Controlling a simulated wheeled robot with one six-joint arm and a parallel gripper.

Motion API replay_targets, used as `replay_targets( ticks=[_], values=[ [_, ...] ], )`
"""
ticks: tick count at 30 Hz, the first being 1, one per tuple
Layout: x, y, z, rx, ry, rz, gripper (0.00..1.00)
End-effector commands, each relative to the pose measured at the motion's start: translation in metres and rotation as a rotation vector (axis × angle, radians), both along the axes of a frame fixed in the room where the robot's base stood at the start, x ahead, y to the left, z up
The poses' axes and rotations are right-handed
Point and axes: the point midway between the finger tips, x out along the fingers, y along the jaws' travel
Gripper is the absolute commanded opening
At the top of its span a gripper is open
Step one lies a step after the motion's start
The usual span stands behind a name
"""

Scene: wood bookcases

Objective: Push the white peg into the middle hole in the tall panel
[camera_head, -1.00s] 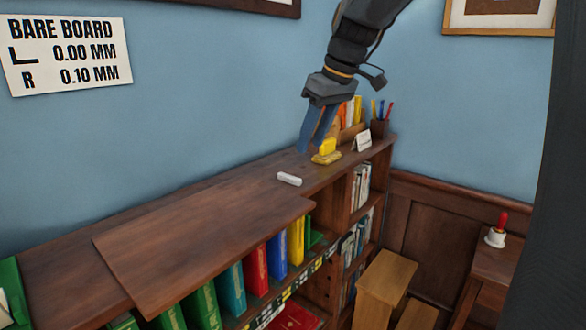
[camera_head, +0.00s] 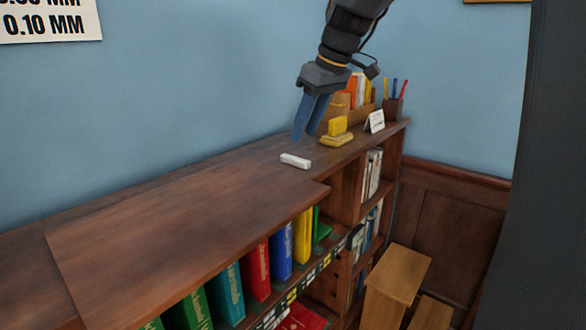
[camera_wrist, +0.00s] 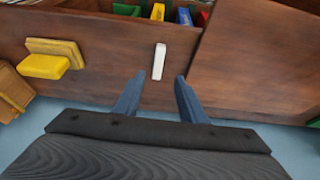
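The white peg (camera_head: 295,161) lies on the bookcase's wooden top. It shows as a small pale bar in the wrist view too (camera_wrist: 159,61). My gripper (camera_head: 303,138) points down just above and behind the peg in the head view. Its two blue fingers are apart and nothing is between them. In the wrist view the fingertips (camera_wrist: 159,76) are spread to either side of the peg's near end, and the peg lies mostly beyond them. I cannot make out the tall panel or its middle hole in either view.
A small white card (camera_head: 375,121) and a pen cup (camera_head: 393,110) stand farther right. A raised board (camera_head: 180,225) covers the left part of the top. A wooden step stool (camera_head: 398,268) stands below.

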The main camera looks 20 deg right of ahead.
Motion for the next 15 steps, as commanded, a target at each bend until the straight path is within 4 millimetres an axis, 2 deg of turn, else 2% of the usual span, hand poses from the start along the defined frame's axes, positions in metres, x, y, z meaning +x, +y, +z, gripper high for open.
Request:
replay_targets(
  ticks=[11, 15],
  values=[
    [0.011, 0.005, -0.032, 0.001, 0.003, -0.002, 0.38],
    [0.018, 0.009, -0.051, 0.000, 0.004, -0.001, 0.38]
  ],
)
